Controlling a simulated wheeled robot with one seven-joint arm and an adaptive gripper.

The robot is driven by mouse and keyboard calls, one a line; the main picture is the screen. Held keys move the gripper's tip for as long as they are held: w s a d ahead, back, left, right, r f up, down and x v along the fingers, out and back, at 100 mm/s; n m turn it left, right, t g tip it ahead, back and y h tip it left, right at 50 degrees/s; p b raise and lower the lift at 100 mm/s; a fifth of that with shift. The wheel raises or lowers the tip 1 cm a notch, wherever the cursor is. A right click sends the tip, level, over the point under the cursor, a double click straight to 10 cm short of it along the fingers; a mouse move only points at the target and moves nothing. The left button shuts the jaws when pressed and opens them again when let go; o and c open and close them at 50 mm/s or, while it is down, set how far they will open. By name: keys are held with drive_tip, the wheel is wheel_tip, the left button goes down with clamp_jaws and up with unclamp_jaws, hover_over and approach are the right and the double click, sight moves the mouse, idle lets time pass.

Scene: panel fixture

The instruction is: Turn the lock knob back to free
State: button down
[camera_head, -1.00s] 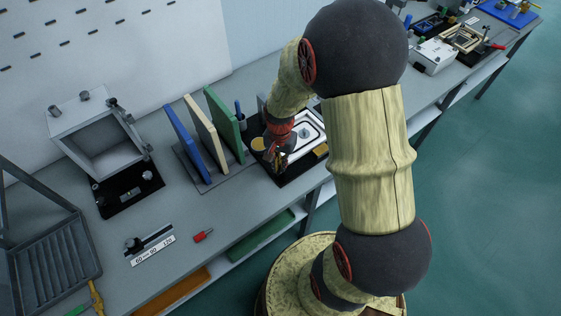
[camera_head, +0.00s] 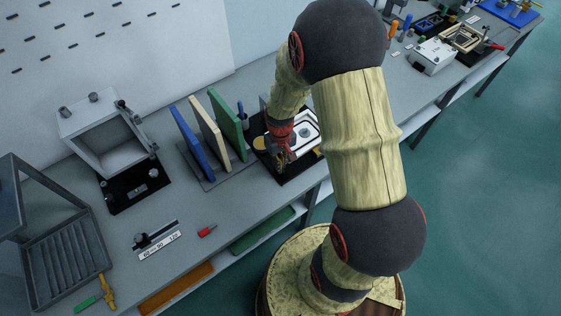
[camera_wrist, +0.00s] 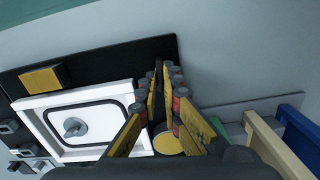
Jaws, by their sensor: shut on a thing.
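The panel fixture is a black base plate (camera_wrist: 100,58) with a white framed panel (camera_wrist: 105,105) on it. A grey round knob (camera_wrist: 75,127) stands in the middle of the panel, clear of my fingers. My gripper (camera_wrist: 164,78) is beside the panel, over the base plate. Its fingers are closed together on a narrow dark part, which looks like the lock knob but is mostly hidden between them. A yellow disc (camera_wrist: 169,143) lies on the plate below the fingers. In the head view, my gripper (camera_head: 281,160) is at the panel's near left side, partly hidden by my wrist.
A rack with blue, cream and green boards (camera_head: 230,123) stands close on the left. A yellow block (camera_wrist: 45,77) sits on the plate. Farther left are an open grey box (camera_head: 105,135), a red piece (camera_head: 207,230) and a slatted tray (camera_head: 65,255).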

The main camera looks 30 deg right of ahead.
drive_tip(key=shift+n, duration=0.7)
drive_tip(key=c, duration=2)
unclamp_jaws()
drive_tip(key=shift+c, duration=0.2)
drive_tip(key=shift+o, duration=0.3)
wheel_tip(320, 180, up, 12)
